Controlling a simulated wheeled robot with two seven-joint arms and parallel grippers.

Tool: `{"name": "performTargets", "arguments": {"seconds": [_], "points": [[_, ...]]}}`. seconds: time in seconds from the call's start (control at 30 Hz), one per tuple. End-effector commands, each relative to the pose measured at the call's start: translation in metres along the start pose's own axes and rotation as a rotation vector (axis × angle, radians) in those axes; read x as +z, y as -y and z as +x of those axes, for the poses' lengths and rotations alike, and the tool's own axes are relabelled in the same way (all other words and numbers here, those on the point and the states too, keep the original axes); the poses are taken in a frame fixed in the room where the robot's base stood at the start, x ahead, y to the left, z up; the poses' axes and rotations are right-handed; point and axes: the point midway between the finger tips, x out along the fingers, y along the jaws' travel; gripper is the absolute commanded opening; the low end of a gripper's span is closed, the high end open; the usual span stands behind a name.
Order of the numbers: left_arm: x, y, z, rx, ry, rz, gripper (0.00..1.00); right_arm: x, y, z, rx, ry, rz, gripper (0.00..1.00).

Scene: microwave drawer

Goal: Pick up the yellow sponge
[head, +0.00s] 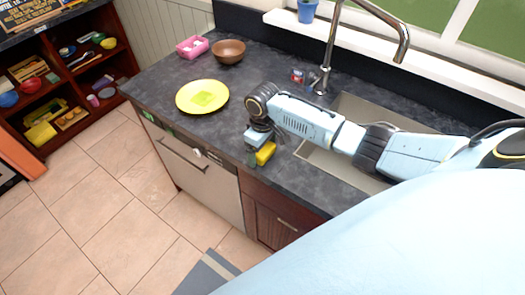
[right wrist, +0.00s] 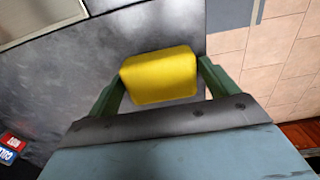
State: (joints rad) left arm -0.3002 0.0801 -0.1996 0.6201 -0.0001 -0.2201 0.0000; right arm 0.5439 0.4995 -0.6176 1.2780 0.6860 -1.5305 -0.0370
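The yellow sponge (head: 265,153) is at the front edge of the dark counter, below my right gripper (head: 257,138) in the head view. In the right wrist view the sponge (right wrist: 158,76) lies between the two green fingers of my right gripper (right wrist: 161,72). The gripper looks open around the sponge; any contact at the fingertips is hard to make out. My left gripper is not in view.
A yellow-green plate (head: 183,98), a brown bowl (head: 229,51) and a pink container (head: 192,47) stand on the counter to the left. The sink (head: 348,103) and tall faucet (head: 330,50) are to the right. Small cans (head: 298,76) stand near the faucet.

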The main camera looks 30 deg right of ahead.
Motion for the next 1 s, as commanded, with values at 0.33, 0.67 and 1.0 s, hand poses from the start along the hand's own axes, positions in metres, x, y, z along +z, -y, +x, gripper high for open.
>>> {"name": "performTargets", "arguments": {"seconds": [0.33,0.67,1.0], "points": [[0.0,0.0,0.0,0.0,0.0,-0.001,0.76,0.0,0.0,0.0,0.0,0.0,0.001,0.51],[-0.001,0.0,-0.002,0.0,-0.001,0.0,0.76,-0.001,-0.001,-0.024,0.0,-0.003,0.001,0.51],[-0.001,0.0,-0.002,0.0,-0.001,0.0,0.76,-0.001,0.0,-0.087,0.0,-0.002,0.0,0.51]]}}
